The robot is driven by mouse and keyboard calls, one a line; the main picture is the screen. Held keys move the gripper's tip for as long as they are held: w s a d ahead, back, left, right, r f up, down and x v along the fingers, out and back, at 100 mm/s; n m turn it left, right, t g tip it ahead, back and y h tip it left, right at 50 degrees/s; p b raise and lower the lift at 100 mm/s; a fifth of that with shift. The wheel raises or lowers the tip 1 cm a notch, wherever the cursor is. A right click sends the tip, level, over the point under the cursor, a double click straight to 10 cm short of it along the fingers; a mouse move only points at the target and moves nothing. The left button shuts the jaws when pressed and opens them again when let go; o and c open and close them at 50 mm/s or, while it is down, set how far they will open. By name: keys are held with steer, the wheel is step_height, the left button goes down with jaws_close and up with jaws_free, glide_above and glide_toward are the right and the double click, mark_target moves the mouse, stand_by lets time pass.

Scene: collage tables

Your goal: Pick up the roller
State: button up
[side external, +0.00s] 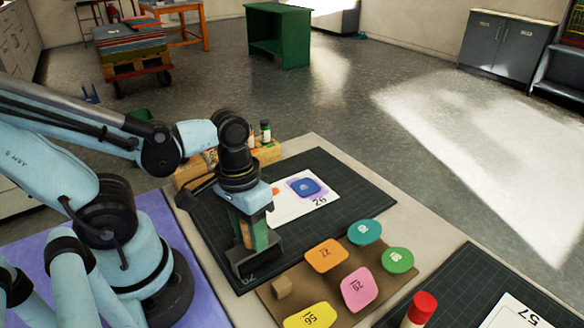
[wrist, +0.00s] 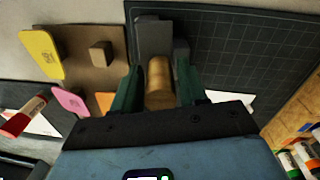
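The roller has a tan wooden handle (wrist: 159,82) and a dark head (wrist: 154,36). In the side view its handle (side external: 259,236) stands roughly upright on the dark cutting mat (side external: 215,221), with the dark head at the bottom. My gripper (wrist: 159,78) points down, with its green fingers on either side of the handle. In the side view my gripper (side external: 254,238) is at the near left part of the mat. The fingers are close to the handle, but I cannot tell whether both touch it. The near finger hides part of the roller in the side view.
A white sheet (side external: 292,208) with a blue piece (side external: 306,187) lies right of my gripper. A brown board (side external: 270,300) holds several coloured tiles and a small wooden block (side external: 282,289). A red-topped tool (side external: 421,308) stands at the front. A bottle rack (wrist: 290,120) borders the mat.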

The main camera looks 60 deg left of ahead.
jaws_close()
steer(key=shift+r, duration=0.15)
